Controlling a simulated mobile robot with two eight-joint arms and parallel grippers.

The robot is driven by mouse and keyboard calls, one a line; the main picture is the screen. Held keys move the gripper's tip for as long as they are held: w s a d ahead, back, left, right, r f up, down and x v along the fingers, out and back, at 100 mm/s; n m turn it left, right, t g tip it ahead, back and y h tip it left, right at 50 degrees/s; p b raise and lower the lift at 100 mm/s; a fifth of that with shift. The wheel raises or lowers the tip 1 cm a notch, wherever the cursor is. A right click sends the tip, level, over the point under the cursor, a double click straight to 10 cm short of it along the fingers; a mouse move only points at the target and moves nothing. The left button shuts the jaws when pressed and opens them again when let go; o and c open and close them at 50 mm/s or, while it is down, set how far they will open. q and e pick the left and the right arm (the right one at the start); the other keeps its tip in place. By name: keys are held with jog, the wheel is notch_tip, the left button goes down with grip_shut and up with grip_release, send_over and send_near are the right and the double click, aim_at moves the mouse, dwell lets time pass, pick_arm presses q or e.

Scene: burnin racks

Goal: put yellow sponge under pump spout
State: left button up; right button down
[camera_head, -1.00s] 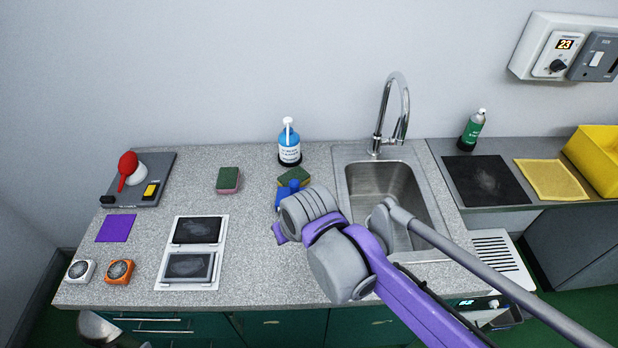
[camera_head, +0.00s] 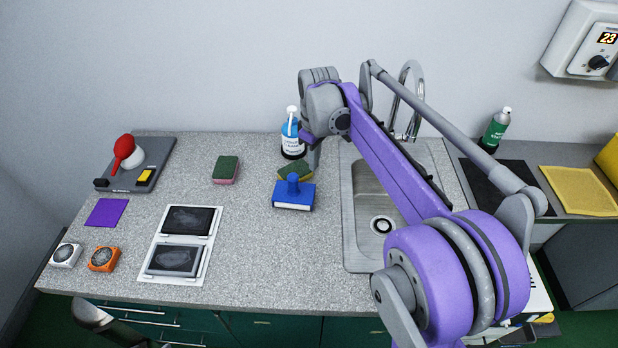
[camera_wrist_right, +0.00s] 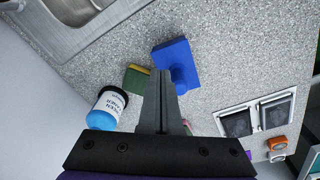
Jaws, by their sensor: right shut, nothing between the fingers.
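The yellow sponge (camera_head: 294,171), with a green top, lies on the grey counter between the blue pump bottle (camera_head: 292,140) and a blue block-shaped tool with a knob (camera_head: 294,196). The pump bottle stands upright behind the sponge, white pump on top. My right gripper (camera_head: 313,157) points down just right of the bottle, near the sponge. In the right wrist view its fingers (camera_wrist_right: 160,76) are shut and empty, partly covering the sponge (camera_wrist_right: 136,79); contact cannot be told. The bottle (camera_wrist_right: 107,106) is beside the fingers there. My left gripper is not in view.
A pink sponge with a green top (camera_head: 226,170) lies to the left. The sink (camera_head: 356,235) and tap (camera_head: 412,85) are right of the gripper, partly behind my right arm. A white double-panel tray (camera_head: 212,247) lies front left. The counter between is clear.

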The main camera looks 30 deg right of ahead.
aim_at(308, 174)
jog(key=shift+n+g, duration=0.4)
jog(key=shift+g, duration=0.1)
jog(key=w+d+f, duration=0.1)
jog(key=f, duration=0.3)
jog(key=w+d+f, duration=0.1)
jog(key=f, duration=0.2)
jog(key=d+f+b, duration=0.1)
jog(key=f, duration=0.3)
jog(key=shift+w+d+f, duration=0.35)
jog(key=shift+w, duration=0.05)
jog(key=w, duration=0.1)
jog(key=a, duration=0.1)
jog(key=w, duration=0.1)
jog(key=shift+w+a+f+p, duration=0.15)
jog(key=shift+w+a+p, duration=0.1)
jog(key=shift+w+p, duration=0.15)
jog(key=shift+w+a+f, duration=0.1)
jog(key=shift+w+a, duration=0.1)
jog(key=shift+w, duration=0.2)
jog(key=shift+s, duration=0.1)
